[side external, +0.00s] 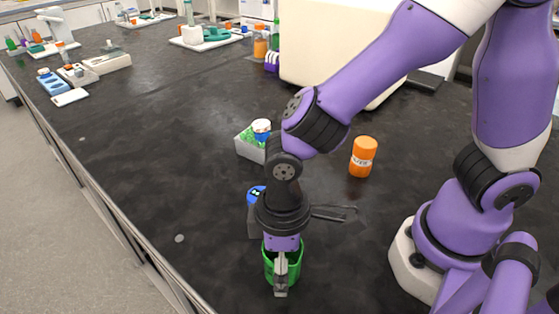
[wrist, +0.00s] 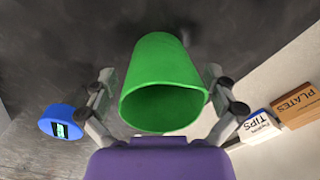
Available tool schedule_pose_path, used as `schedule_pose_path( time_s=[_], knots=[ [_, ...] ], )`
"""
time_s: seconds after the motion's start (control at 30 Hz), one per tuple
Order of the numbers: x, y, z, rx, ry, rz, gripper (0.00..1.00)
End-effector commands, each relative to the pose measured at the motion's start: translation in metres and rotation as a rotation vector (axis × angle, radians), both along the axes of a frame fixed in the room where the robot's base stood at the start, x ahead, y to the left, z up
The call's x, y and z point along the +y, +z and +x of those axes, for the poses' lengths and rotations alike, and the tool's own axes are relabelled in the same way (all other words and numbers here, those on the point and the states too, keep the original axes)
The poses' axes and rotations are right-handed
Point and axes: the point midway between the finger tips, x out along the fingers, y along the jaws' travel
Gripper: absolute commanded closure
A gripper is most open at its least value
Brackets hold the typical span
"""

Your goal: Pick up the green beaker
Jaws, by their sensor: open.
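The green beaker (side external: 292,268) stands on the dark bench near its front edge in the side view, partly hidden by my gripper. My gripper (side external: 281,285) points down over it, with one finger showing in front of the beaker. In the wrist view the beaker (wrist: 164,75) sits between the two fingers of my gripper (wrist: 162,88), with its open rim towards the camera. The fingers are spread, one on each side of the beaker, and a gap shows on both sides. The beaker looks empty, though its inside is dark.
A blue-capped item (side external: 256,194) stands just behind my gripper; a blue round top (wrist: 62,121) shows at left in the wrist view.

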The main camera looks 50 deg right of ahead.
Motion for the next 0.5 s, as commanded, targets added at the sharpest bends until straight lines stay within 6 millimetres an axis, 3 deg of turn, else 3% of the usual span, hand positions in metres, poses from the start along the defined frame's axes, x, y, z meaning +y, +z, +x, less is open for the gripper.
schedule_pose_path(
  time_s=[0.27, 0.4, 0.43, 0.5],
  knots=[
    [-0.0001, -0.0055, -0.0001, -0.001, 0.000, 0.001, 0.00],
    [0.0000, -0.0053, 0.0000, -0.001, 0.000, 0.001, 0.63],
    [0.0000, -0.0053, 0.0000, -0.001, 0.000, 0.001, 0.68],
    [-0.0001, -0.0054, -0.0001, -0.001, 0.000, 0.001, 0.69]
  ],
)
